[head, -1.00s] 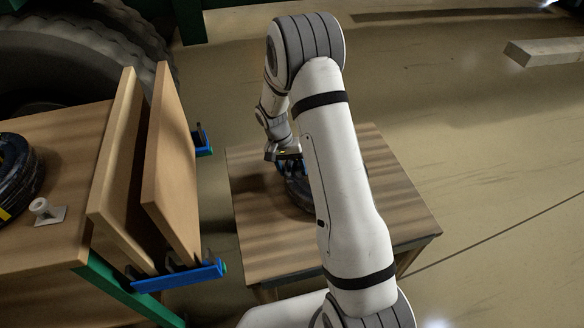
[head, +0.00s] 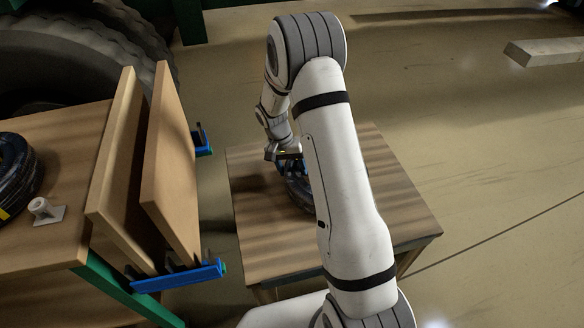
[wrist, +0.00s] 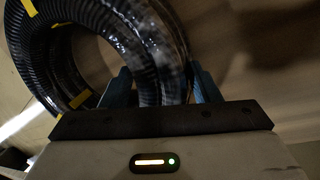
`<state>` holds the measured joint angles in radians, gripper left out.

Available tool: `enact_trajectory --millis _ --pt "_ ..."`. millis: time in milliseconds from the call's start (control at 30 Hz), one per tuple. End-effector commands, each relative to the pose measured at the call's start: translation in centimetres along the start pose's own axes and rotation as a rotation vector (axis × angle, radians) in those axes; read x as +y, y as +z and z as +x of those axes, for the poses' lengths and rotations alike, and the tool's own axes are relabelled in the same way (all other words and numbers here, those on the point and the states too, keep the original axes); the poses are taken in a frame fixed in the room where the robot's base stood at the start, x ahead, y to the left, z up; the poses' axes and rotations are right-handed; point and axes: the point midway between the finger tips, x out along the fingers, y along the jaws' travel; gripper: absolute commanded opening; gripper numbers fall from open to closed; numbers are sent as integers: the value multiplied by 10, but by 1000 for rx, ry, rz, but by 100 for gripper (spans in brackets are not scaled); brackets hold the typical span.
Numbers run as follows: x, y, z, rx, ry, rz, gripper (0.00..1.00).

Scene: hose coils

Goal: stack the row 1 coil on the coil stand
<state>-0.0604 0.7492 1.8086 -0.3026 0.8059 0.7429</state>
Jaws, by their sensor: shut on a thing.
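My gripper (head: 287,163) is shut on a black ribbed hose coil (head: 297,193) over a low square wooden table (head: 262,240). My arm hides much of this coil in the head view. In the wrist view, my gripper's blue fingers (wrist: 160,88) sit on either side of the hose of the coil (wrist: 45,65), which has yellow tape bands. I cannot tell whether the coil touches the tabletop or something under it. Another dark coil (head: 14,178) with a yellow mark lies on the larger wooden table (head: 62,130) at the left edge.
Two upright wooden boards (head: 172,170) stand between the tables, near blue brackets (head: 180,276). A small white peg on a plate (head: 45,211) is on the left table. A large tyre (head: 90,40) is behind. Floor to the right is mostly clear.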

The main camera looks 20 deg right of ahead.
Motion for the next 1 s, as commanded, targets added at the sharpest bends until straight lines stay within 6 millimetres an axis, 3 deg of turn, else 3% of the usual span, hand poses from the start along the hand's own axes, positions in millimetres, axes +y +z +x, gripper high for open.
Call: enact_trajectory --millis 1000 --pt "-2 -1 8 2 1 0 0"
